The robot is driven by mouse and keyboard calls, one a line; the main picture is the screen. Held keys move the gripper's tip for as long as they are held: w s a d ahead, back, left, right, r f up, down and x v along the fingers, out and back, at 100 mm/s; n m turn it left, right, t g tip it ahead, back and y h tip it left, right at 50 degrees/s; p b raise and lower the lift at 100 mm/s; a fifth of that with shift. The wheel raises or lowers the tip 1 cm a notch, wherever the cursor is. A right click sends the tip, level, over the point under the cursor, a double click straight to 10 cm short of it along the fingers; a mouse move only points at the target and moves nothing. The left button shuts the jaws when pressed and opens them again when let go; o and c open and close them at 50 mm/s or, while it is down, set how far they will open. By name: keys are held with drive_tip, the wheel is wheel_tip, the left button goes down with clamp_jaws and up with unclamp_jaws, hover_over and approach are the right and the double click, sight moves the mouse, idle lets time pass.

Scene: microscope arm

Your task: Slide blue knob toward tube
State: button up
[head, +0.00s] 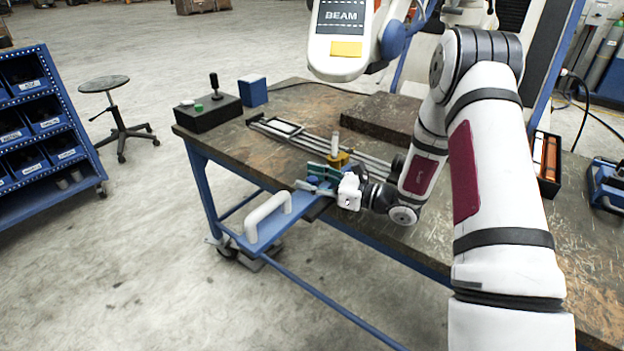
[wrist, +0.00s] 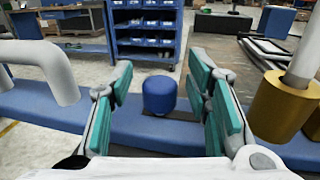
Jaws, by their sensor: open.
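The blue knob (wrist: 160,95) stands upright on a blue bar (wrist: 65,108) in the wrist view. My gripper (wrist: 160,88) is open, with one teal-padded finger on each side of the knob and gaps between. The tube (wrist: 305,50) is pale and upright in a brass-coloured holder (wrist: 280,105), just right of my right finger. The knob (head: 312,180) shows there only in part, among the fingers.
A white handle (wrist: 45,65) rises from the bar to the left of my gripper; it also shows in the head view (head: 267,215). Rails with a framed plate (head: 283,127) lie behind the tube on the workbench (head: 225,140). A black control box (head: 208,113) stands at its far left.

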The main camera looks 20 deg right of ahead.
sight(320, 183)
drive_tip(key=shift+c, duration=0.4)
clamp_jaws()
drive_tip(key=shift+w+d+b, duration=0.35)
drive_tip(key=shift+w+d, duration=0.15)
drive_tip(key=shift+d, duration=0.2)
drive_tip(key=shift+w+d+b, duration=0.35)
drive_tip(key=shift+w+d, duration=0.15)
drive_tip(key=shift+d, duration=0.15)
drive_tip(key=shift+o, duration=0.4)
unclamp_jaws()
drive_tip(key=shift+s, duration=0.1)
drive_tip(key=v, duration=1.2)
drive_tip(key=shift+r, duration=0.1)
